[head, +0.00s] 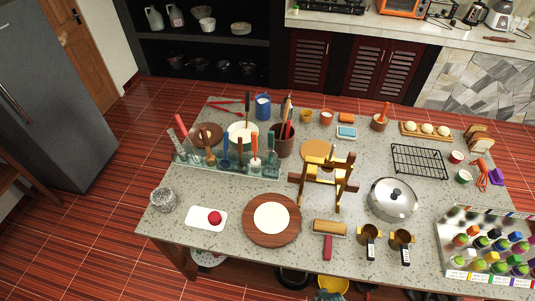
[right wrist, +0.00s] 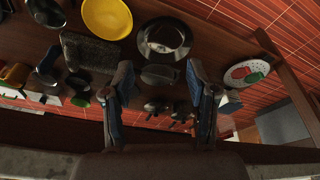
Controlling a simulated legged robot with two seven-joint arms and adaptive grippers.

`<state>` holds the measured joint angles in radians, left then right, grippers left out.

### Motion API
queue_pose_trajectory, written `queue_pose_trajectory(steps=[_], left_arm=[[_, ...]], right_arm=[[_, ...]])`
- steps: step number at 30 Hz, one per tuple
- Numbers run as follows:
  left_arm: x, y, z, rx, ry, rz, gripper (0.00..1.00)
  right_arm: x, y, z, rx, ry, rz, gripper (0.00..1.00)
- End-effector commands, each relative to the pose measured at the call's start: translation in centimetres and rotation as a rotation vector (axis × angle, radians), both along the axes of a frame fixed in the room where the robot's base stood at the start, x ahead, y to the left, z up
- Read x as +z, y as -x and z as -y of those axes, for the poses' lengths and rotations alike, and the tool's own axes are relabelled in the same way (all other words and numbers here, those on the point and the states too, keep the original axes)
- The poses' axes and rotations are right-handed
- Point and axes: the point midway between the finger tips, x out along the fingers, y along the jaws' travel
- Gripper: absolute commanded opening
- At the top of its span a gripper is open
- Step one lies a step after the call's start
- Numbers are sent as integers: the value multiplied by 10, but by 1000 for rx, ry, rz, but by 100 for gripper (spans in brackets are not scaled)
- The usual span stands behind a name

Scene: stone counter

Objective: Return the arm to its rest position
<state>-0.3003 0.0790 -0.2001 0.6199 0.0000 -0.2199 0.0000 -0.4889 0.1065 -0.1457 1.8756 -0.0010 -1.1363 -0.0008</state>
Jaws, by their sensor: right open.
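My right gripper (right wrist: 159,68) is open in the right wrist view, its two dark fingers spread wide apart. Nothing is held between the fingers. Behind them lie a wooden lower shelf and its wares, with a dark round pan (right wrist: 165,38) beyond the gap. The stone counter (head: 370,248) fills the middle of the head view, and neither gripper can be made out clearly there. My left gripper is not in view.
The lower shelf holds a yellow bowl (right wrist: 107,18), a dark rectangular tray (right wrist: 90,55) and a white plate with red and green items (right wrist: 246,73). On the counter stand a wooden frame (head: 323,181), a lidded pan (head: 393,199) and a tiered bottle rack (head: 447,240). Red floor surrounds it.

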Motion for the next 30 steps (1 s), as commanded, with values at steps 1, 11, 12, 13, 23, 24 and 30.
queue_pose_trajectory(steps=[1,11,12,13,23,24,30], left_arm=[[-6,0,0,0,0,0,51],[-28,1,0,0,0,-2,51],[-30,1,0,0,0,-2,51],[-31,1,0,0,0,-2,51],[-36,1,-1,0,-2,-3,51],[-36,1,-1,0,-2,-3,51],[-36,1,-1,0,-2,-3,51]], right_arm=[[-35,9,1,2,2,-22,58],[-226,117,17,21,12,-111,58],[-240,133,20,23,13,-119,58],[-248,144,22,24,15,-125,58],[-281,204,35,32,19,-151,58],[-281,205,35,32,19,-150,58],[-281,205,35,32,19,-150,58]])
